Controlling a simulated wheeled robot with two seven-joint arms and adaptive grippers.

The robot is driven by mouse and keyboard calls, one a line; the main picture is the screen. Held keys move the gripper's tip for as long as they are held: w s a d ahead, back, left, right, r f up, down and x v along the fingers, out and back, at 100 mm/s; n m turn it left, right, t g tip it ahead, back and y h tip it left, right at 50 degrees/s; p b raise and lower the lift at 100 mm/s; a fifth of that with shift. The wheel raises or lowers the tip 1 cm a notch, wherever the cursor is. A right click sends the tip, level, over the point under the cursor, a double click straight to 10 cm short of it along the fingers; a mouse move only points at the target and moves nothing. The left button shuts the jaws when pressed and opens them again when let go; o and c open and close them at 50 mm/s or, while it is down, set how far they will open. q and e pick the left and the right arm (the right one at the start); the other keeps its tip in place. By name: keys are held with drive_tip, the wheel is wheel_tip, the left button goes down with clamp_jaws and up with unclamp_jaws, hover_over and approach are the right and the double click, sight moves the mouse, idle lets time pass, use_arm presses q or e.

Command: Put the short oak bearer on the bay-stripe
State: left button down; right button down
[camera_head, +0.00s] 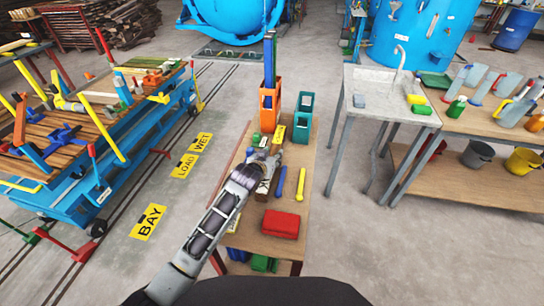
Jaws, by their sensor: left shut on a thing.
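My left gripper (268,160) is over the wooden bench (289,222) in the middle, seen from above and partly hidden by its own wrist. The block is at or just above the bench top; I cannot tell which. The yellow floor marking lettered BAY (148,222), which looks like the bay-stripe, lies bare on the floor left of the bench. My right gripper is not in view.
The bench also holds a red box (281,224), a blue bar (281,181), a yellow bar (300,184) and an orange holder (270,106). A loaded blue trolley (72,200) stands left on rails. Yellow LOAD (184,166) and WET (202,142) markings lie beyond BAY. A sink (388,104) stands right.

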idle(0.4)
use_arm(q)
drive_tip(key=c, duration=0.9)
unclamp_jaws()
drive_tip(key=shift+f, duration=0.1)
drive_tip(key=shift+o, duration=0.2)
drive_tip(key=shift+s, duration=0.15)
drive_tip(key=shift+v, duration=5.9)
